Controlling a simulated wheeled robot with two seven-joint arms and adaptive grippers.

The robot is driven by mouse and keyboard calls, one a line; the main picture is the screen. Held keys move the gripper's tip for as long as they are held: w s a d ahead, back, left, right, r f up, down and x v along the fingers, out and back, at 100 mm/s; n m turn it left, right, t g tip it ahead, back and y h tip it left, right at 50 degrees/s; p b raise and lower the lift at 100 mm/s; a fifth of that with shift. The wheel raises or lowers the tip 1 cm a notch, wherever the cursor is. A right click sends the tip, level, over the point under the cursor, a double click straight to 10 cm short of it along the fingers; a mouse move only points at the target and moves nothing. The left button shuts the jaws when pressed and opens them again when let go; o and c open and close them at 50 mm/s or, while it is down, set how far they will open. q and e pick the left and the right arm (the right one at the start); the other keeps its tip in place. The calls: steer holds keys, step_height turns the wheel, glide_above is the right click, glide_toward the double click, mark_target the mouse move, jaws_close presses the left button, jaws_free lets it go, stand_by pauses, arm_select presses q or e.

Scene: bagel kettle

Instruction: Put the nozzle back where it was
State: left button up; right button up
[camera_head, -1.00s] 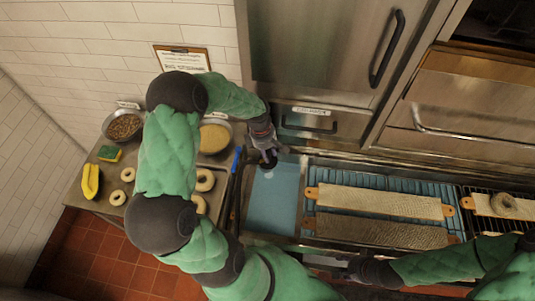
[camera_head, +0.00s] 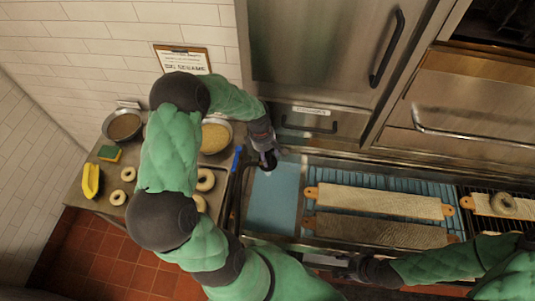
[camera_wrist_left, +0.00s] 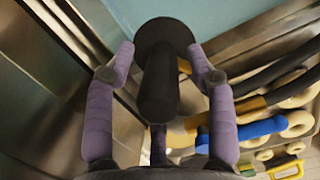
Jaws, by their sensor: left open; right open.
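A black piece with a round disc and a thick stem, which looks like the nozzle (camera_wrist_left: 158,85), fills the middle of the left wrist view. It also shows small and dark in the head view (camera_head: 269,161), at the back left corner over the blue water (camera_head: 272,200). My left gripper (camera_wrist_left: 165,65) is open, with its purple fingers on either side of the black piece. I cannot tell whether they touch it. In the head view my left gripper (camera_head: 268,150) hides part of it. My right gripper (camera_head: 345,267) is at the front edge of the basin, small and partly hidden.
Two long boards (camera_head: 380,201) lie right of the water. A bagel (camera_head: 503,204) sits on another board at far right. A blue-handled tool (camera_head: 237,159), bowls (camera_head: 215,137), bagels (camera_head: 205,180) and a yellow item (camera_head: 91,181) are on the left counter. Steel cabinets (camera_head: 310,50) stand close behind.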

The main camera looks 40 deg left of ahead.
arm_select(q)
step_height(320, 180, up, 9)
steer(key=shift+a+f, duration=0.1)
steer(key=shift+s+r, duration=0.1)
steer(key=shift+r, duration=0.75)
